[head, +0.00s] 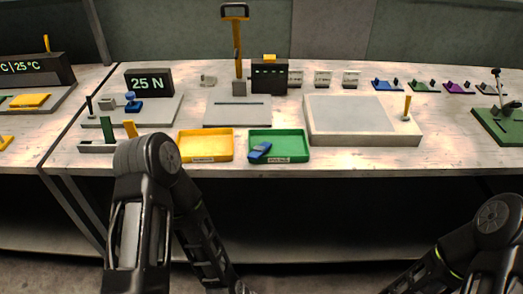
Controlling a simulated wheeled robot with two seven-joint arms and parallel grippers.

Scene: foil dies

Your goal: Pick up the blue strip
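A small blue piece (260,151), which looks like the blue strip, lies tilted in the left part of the green tray (292,145) near the table's front edge. Its far end is higher than its near end. Both of my arms reach down in front of the table, and neither touches the blue piece. My left and right grippers are outside the picture, below its bottom edge.
An empty yellow tray (206,146) stands left of the green one. A wide grey block (350,115) is to the right, and a lever press (237,60) behind. A "25 N" display (148,83) stands at the left. Small coloured dies (424,87) line the back right.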

